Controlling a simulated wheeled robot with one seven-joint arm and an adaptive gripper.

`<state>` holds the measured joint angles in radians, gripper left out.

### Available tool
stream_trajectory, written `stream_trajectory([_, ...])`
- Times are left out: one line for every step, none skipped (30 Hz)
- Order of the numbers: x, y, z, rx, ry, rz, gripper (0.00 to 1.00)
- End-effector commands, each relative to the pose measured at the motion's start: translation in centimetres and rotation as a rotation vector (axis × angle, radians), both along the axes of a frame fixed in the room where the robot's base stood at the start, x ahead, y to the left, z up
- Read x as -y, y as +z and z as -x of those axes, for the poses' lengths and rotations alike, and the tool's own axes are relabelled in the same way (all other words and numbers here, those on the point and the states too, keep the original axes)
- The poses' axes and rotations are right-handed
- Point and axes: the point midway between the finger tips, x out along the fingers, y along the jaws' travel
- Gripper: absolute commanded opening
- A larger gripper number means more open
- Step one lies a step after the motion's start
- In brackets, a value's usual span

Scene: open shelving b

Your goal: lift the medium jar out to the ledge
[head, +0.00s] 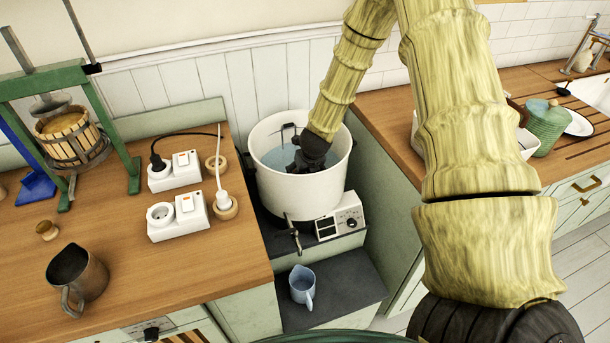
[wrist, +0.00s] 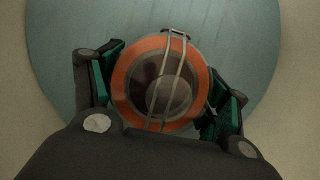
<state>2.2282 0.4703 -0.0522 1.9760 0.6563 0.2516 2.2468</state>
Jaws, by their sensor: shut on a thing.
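The jar (wrist: 160,84), seen from above in the wrist view, has a clear lid, an orange sealing ring and a wire bail across its top. My gripper (wrist: 165,92) is shut on it, with one green-padded finger on each side. In the head view my gripper (head: 308,162) reaches down inside a white round pot (head: 290,200); the jar is mostly hidden there. The pot's bluish inside surrounds the jar in the wrist view. I cannot tell whether the jar touches the pot's bottom. A dark stepped ledge (head: 345,280) lies below and in front of the pot.
A pale blue jug (head: 302,285) stands on the lower ledge. The pot has a tap (head: 294,236) and a control box (head: 340,216) at its front. Wooden counters flank the recess; the left holds sockets (head: 178,214), a metal pitcher (head: 76,275) and a green-framed press (head: 68,130).

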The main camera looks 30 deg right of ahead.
Motion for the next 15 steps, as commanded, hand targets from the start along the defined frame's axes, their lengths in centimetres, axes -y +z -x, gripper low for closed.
stream_trajectory([0.0, 0.3, -0.1, 0.003, 0.0, 0.001, 0.17])
stream_trajectory([0.0, 0.4, -0.1, 0.003, 0.0, 0.001, 0.17])
stream_trajectory([0.0, 0.6, -0.2, 0.003, 0.0, 0.001, 0.17])
stream_trajectory([0.0, 0.7, -0.2, 0.003, 0.0, 0.001, 0.17])
stream_trajectory([0.0, 0.9, -0.2, 0.003, 0.0, 0.001, 0.17])
stream_trajectory([0.0, 1.1, -0.2, 0.003, 0.0, 0.001, 0.17])
stream_trajectory([-0.1, 1.2, -0.2, 0.003, 0.0, 0.001, 0.17])
stream_trajectory([0.0, 1.4, -0.2, 0.003, 0.001, 0.001, 0.17])
stream_trajectory([-0.1, 1.7, -0.2, 0.004, 0.002, 0.002, 0.17])
stream_trajectory([-0.1, 1.9, -0.2, 0.004, 0.002, 0.002, 0.17])
stream_trajectory([-0.1, 2.2, -0.2, 0.004, 0.001, 0.001, 0.17])
stream_trajectory([0.0, 2.4, -0.1, 0.004, 0.0, 0.001, 0.17])
stream_trajectory([0.0, 2.7, -0.1, 0.003, 0.0, 0.001, 0.17])
stream_trajectory([0.0, 2.9, -0.1, 0.003, 0.001, 0.001, 0.17])
stream_trajectory([0.0, 3.3, -0.1, 0.003, 0.001, 0.001, 0.17])
